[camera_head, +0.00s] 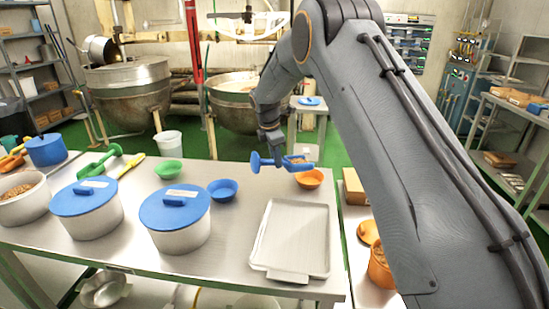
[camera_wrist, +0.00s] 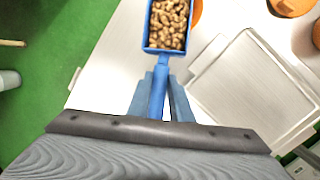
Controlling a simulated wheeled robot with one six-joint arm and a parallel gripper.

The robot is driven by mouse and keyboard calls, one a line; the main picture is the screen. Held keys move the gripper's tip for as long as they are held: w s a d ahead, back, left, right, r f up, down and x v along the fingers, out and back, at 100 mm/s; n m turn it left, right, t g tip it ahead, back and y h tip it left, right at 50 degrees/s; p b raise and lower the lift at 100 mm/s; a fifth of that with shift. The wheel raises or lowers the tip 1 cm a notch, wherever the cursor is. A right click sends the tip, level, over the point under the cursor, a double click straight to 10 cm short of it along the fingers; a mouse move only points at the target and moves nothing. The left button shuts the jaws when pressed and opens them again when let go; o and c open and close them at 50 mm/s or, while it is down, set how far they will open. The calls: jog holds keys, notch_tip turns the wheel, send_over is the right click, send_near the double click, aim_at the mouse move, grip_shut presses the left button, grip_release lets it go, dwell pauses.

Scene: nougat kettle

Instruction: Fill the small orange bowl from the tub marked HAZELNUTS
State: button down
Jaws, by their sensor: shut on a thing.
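The small orange bowl (camera_head: 309,180) stands on the steel table just behind the tray. Its edge also shows in the wrist view (camera_wrist: 197,11), right of the scoop's pan. My gripper (camera_head: 279,157) is shut on the handle of a blue scoop (camera_head: 258,162). In the wrist view, my gripper (camera_wrist: 161,90) holds the scoop (camera_wrist: 148,45) with its pan full of brown nuts (camera_wrist: 168,22), level, above and beside the bowl. An open tub of brown contents (camera_head: 20,207) stands at far left, and an orange tub with contents (camera_head: 381,272) at right. I cannot read any label.
Two white tubs with blue lids (camera_head: 87,214) (camera_head: 176,232) stand on the table. A green bowl (camera_head: 168,172) and a blue bowl (camera_head: 223,190) stand behind them. A bare metal tray (camera_head: 292,240) lies front right. An orange lid (camera_head: 368,232) lies by the orange tub.

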aim_at(287, 167)
jog(key=shift+w+d+r+y, duration=0.2)
jog(key=shift+d+r+y, duration=0.3)
jog(key=shift+y, duration=0.1)
jog(key=shift+w+d+r+m+g+y+b, duration=0.1)
jog(key=shift+w+d+r+g+y+b, duration=0.2)
jog(key=shift+d+y, duration=0.25)
jog(key=shift+w+d+r+m+g+y+b, duration=0.15)
jog(key=shift+d+r+g+y, duration=0.1)
jog(key=shift+d+r+y, duration=0.25)
jog(key=shift+w+d+r+m+g+y+b, duration=0.1)
jog(key=shift+d+r+g+y+b, duration=0.15)
jog(key=shift+d+y, duration=0.3)
jog(key=shift+r+n+t+h+p, duration=0.25)
jog(key=shift+r+t+h+p, duration=0.25)
jog(key=shift+r+h, duration=0.95)
jog(key=shift+r+n+t+h+p, duration=0.25)
jog(key=shift+r+t+h, duration=0.35)
jog(key=shift+r+h, duration=0.85)
